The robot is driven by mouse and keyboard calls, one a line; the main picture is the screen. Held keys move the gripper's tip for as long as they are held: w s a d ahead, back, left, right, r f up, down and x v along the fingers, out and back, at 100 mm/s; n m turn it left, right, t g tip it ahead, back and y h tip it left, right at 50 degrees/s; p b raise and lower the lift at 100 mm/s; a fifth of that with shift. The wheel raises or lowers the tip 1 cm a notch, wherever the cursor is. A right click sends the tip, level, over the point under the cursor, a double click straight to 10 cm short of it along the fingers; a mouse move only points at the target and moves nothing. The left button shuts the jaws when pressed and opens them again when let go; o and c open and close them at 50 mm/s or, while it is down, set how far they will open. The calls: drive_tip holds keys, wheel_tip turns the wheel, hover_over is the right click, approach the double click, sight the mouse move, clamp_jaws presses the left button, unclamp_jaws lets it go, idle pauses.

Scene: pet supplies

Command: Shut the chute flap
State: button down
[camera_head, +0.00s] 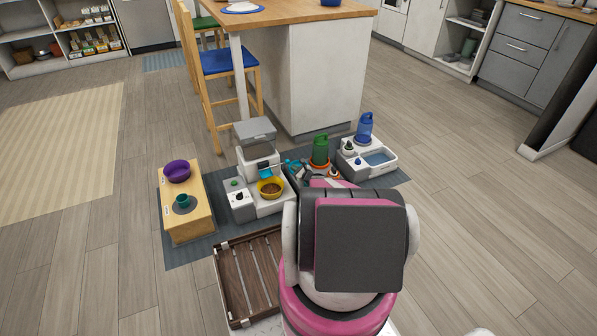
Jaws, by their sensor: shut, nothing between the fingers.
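A white pet feeder (240,207) stands on the blue-grey mat, with a grey lid (254,130) raised at its top. A small teal piece (266,166) shows at the front of its hopper, above the yellow bowl; it looks like the chute flap, but its angle is too small to tell. The yellow bowl (271,195) holds brown food.
A wooden stand (188,222) with a purple bowl (177,171) and teal cup (184,201) is left. A green bottle (320,150) and a white water dispenser (350,168) with a blue bottle (365,128) are right. A slatted wooden tray (245,275) lies in front.

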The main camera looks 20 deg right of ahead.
drive_tip(key=shift+w+a+r, duration=0.4)
drive_tip(key=shift+w+r, duration=0.1)
drive_tip(key=shift+r, duration=0.1)
drive_tip(key=w+r+m+g+h, duration=0.2)
drive_tip(key=w+r+g, duration=0.3)
drive_tip(key=w+g, duration=0.7)
drive_tip(key=shift+w+a+m+g, duration=0.3)
drive_tip(key=shift+m+g, duration=0.3)
drive_tip(key=shift+g, duration=0.5)
drive_tip(key=shift+r, duration=0.1)
idle(0.4)
